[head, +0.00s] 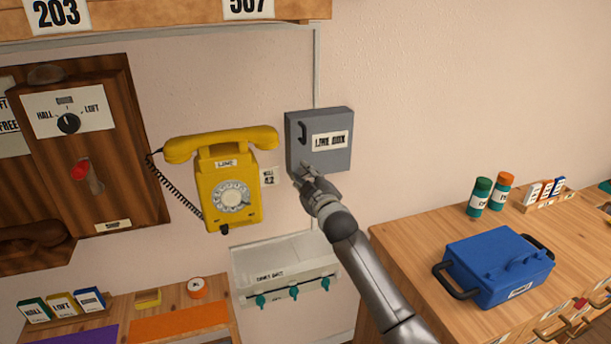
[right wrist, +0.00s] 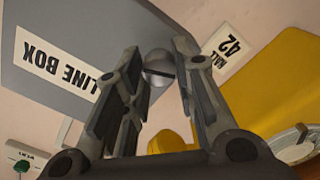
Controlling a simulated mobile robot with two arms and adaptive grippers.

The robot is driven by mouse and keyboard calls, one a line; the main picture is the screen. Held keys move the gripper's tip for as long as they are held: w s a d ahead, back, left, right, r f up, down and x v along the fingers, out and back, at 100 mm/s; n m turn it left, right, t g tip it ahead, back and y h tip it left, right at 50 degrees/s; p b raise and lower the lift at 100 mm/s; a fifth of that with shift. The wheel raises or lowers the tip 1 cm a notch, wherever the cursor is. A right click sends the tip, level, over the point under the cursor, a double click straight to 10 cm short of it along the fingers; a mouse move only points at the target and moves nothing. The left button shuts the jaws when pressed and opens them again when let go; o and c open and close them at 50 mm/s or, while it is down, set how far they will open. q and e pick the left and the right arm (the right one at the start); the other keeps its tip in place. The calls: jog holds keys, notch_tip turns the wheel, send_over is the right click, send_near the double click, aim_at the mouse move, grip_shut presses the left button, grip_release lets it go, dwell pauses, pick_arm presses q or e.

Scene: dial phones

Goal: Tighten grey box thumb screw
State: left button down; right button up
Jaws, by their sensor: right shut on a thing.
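The grey box (head: 341,119), labelled LINE BOX, is fixed to the wall right of the yellow phone, with its door closed and a dark handle at its upper left. My right gripper (head: 304,172) is at the box's lower left corner. In the right wrist view the box (right wrist: 130,35) appears upside down. A round slotted silver thumb screw (right wrist: 157,67) shows between my right fingertips at the box's edge, and the gripper is shut on it. The gripper hides the screw in the head view. My left gripper is not in view.
The yellow phone (head: 211,188) hangs close left of the gripper, with a small HALL 42 card (head: 269,176) between phone and box. A pale unit with teal taps (head: 285,263) is below. A blue case (head: 497,262) stands on the right-hand wooden cabinet.

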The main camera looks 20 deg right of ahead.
jog(key=m+p, duration=0.1)
jog(key=m, duration=0.4)
jog(key=shift+m, duration=0.4)
jog(key=m+p, duration=0.1)
jog(key=m, duration=0.4)
jog(key=shift+d, duration=0.1)
jog(key=m+p, duration=0.1)
jog(key=m, duration=0.4)
jog(key=shift+f+m, duration=0.1)
jog(key=shift+m, duration=0.3)
jog(key=m, duration=0.5)
jog(key=shift+m+p, duration=0.4)
jog(key=o, duration=1)
jog(key=shift+o, duration=0.2)
jog(key=shift+d, duration=0.1)
